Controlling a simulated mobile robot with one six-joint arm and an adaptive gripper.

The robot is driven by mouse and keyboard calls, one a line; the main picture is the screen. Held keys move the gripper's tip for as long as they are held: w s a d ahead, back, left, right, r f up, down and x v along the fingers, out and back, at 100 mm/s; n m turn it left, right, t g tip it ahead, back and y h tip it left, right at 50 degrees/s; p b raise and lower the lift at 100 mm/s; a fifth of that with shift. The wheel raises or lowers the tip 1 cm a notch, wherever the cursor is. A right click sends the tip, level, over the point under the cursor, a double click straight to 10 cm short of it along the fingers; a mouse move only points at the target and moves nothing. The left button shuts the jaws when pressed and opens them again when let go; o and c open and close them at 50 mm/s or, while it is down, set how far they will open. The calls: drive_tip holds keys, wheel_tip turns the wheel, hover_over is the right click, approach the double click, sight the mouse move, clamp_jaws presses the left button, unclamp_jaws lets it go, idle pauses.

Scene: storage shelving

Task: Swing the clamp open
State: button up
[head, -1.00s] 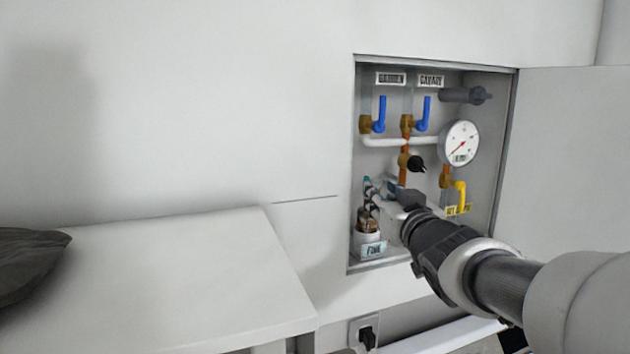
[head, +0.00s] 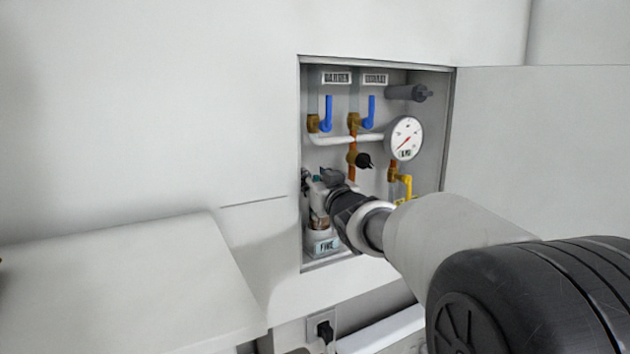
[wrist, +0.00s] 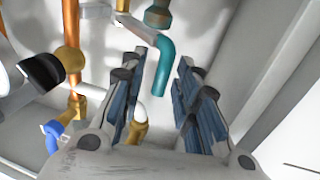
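A teal bent handle (wrist: 163,68) hangs from a teal fitting in the wrist view, between my fingers. In the head view only a small teal spot (head: 317,178) shows beside my gripper, at the lower left of the open wall cabinet. I cannot tell for certain which part is the clamp; this handle is the part nearest my fingers. My gripper (wrist: 162,85) is open, its blue-padded fingers apart on both sides of the handle, with gaps visible. In the head view my gripper (head: 326,182) is inside the cabinet and hides much of the fitting above the FIRE label (head: 326,246).
Two blue-handled valves (head: 328,108), a pressure gauge (head: 404,138), a black knob (head: 363,160) and a yellow handle (head: 405,186) crowd the cabinet. Its door (head: 540,150) stands open at right. A white table (head: 120,280) is at left, with a socket (head: 321,328) below the cabinet.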

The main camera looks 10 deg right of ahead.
clamp_jaws()
drive_tip(key=shift+d, duration=0.2)
idle(0.5)
